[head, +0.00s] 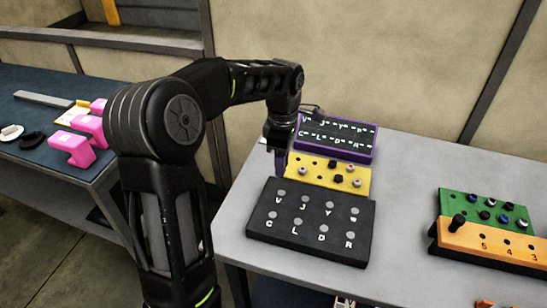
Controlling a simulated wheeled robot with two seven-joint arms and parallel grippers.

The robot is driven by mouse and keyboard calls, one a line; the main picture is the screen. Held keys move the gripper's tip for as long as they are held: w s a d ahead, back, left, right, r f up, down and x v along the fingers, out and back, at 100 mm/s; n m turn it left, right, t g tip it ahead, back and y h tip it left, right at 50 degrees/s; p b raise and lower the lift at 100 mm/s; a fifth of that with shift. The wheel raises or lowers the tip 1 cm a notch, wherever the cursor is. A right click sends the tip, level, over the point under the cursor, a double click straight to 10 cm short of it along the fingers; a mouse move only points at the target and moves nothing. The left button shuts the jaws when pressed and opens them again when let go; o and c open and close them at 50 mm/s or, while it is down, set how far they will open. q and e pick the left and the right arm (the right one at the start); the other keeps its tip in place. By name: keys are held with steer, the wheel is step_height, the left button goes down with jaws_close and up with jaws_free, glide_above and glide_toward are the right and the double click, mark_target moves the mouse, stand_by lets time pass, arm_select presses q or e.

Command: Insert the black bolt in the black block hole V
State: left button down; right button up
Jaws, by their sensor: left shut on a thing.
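The black block (310,238) lies on the grey table, with two rows of grey round holes and white letters. Hole V (281,192) is at its far left corner, and no bolt shows in it. My left gripper (281,168) points down just beyond that corner, at the left end of the yellow block (318,180). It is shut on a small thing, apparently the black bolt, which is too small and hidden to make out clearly. My right gripper is not in view.
The yellow block holds several black and silver bolts. A purple-edged lettered board (337,138) stands behind it. Green (488,212) and orange (490,243) blocks with bolts sit at the right. Bare table lies between. Pink parts (72,148) lie on a blue bench at left.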

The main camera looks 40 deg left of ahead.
arm_select(q)
steer(key=shift+w+d, duration=0.15)
steer(key=shift+w, duration=0.15)
steer(key=shift+s, duration=0.15)
steer(key=shift+f, duration=0.15)
step_height(320, 180, down, 6)
steer(key=b, duration=0.4)
steer(key=shift+b, duration=0.35)
steer(key=shift+f, duration=0.1)
steer(key=shift+f+b, duration=0.9)
steer(key=shift+f, duration=0.25)
steer(key=c, duration=1.1)
jaws_free()
steer(key=shift+c, duration=0.2)
